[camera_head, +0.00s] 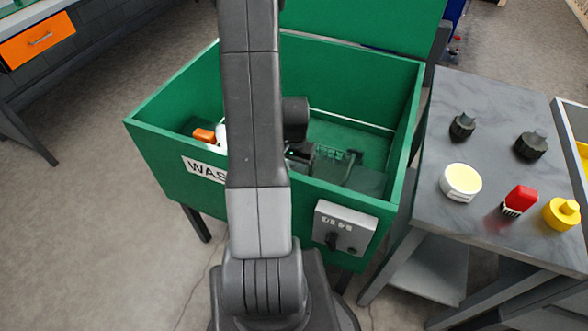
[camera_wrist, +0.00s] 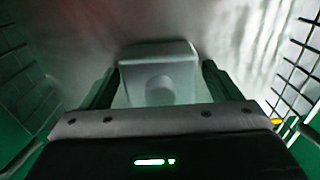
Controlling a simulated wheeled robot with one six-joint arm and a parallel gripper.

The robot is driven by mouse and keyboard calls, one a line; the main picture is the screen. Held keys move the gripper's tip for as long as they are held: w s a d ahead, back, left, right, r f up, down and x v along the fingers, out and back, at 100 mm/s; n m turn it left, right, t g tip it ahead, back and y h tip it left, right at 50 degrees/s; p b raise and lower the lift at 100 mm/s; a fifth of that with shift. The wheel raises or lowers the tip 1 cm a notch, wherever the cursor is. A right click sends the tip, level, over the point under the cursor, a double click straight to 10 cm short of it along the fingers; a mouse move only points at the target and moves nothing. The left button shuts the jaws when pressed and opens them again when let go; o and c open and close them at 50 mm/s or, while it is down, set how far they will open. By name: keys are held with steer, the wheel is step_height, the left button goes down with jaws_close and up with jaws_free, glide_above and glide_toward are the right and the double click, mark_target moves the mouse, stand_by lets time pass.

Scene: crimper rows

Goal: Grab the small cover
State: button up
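In the wrist view a pale grey, box-like piece (camera_wrist: 160,65) with a rounded form on its near face lies between the fingers of my gripper (camera_wrist: 160,75). It looks like the small cover, but I cannot be sure. The two dark fingers stand wide apart, one on each side of it, and it reaches past their tips. The fingers look open; contact with its sides is not clear. In the head view my arm reaches down into a green bin (camera_head: 160,152), and the piece cannot be made out there.
The bin has a label starting "WAS" and a grey switch box (camera_head: 344,228) on its front. An orange item (camera_head: 204,135) lies inside at left. A grey table (camera_head: 480,215) at right holds black knobs, a white-yellow round part (camera_head: 461,182), a red part (camera_head: 520,200) and a yellow part (camera_head: 562,213).

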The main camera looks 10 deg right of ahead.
steer(key=shift+r, duration=0.1)
steer(key=c, duration=1.2)
